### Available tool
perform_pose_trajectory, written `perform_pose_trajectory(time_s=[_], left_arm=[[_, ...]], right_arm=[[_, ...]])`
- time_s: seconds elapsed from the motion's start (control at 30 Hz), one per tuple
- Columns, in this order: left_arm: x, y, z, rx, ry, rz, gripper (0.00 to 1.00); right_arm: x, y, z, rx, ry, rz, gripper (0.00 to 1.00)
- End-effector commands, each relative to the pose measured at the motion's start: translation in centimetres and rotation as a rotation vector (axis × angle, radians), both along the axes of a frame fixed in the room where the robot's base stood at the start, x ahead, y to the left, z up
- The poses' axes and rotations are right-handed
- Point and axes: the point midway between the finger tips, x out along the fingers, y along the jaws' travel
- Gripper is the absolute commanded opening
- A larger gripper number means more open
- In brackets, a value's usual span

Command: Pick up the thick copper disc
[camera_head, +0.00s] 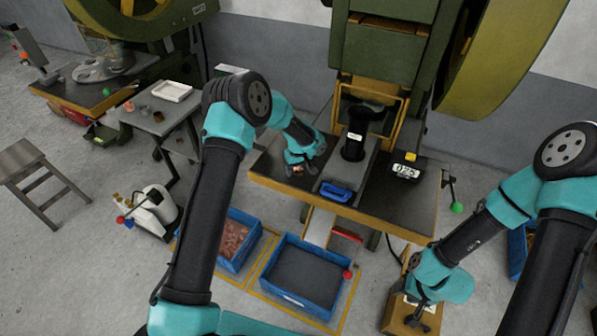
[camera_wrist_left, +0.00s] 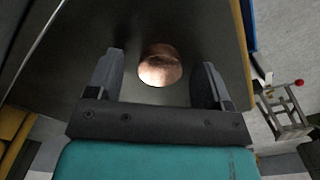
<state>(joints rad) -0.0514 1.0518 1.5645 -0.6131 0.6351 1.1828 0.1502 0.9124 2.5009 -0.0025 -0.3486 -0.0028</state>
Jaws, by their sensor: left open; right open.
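The thick copper disc (camera_wrist_left: 160,66) lies on a dark tabletop in the left wrist view, a round, shiny copper piece. My left gripper (camera_wrist_left: 163,60) is open, with one finger on each side of the disc and a gap on both sides. In the head view, my left gripper (camera_head: 297,170) is low over the left part of the press table (camera_head: 400,200); the disc is mostly hidden there by the gripper. My right gripper (camera_head: 421,308) is open and empty at the lower right, over a wooden box.
A blue bin of copper pieces (camera_head: 256,222) and a dark-bottomed blue bin (camera_head: 326,311) are on the floor below.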

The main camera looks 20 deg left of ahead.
Motion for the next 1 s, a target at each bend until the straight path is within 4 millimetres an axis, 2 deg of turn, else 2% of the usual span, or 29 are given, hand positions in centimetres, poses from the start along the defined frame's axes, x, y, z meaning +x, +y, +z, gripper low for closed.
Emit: perform_pose_trajectory(time_s=[0.4,1.0], left_arm=[[0.01,-0.01,0.03,0.0,0.0,0.0,0.73],[0.01,-0.01,0.04,0.0,0.0,0.0,0.15]], right_arm=[[0.0,0.0,0.0,0.0,0.0,0.0,0.43],[0.0,0.0,0.0,0.0,0.0,0.0,0.43]])
